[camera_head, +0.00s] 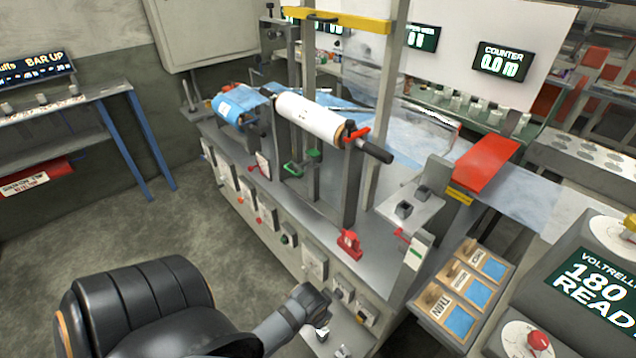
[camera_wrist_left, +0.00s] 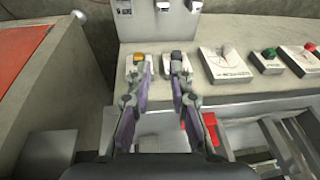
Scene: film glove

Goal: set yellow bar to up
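The yellow bar (camera_head: 336,20) lies level across the upright posts of the film machine, near the top of the head view. A yellow-topped switch (camera_wrist_left: 138,62) and a dark-topped switch (camera_wrist_left: 177,62) sit side by side on the front panel in the left wrist view. The yellow-topped switch also shows in the head view (camera_head: 366,316). My left gripper (camera_head: 318,297) is in front of this panel. In the wrist view its fingers (camera_wrist_left: 158,78) are apart, with nothing seen between them; the tips appear just below the two switches. Contact cannot be told. My right gripper is not in view.
A dial (camera_wrist_left: 229,64), a green button (camera_wrist_left: 269,55) and a red button (camera_wrist_left: 310,47) continue rightward along the panel. A white roll (camera_head: 308,118) is mounted on the machine. Open floor (camera_head: 120,225) lies left of the machine.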

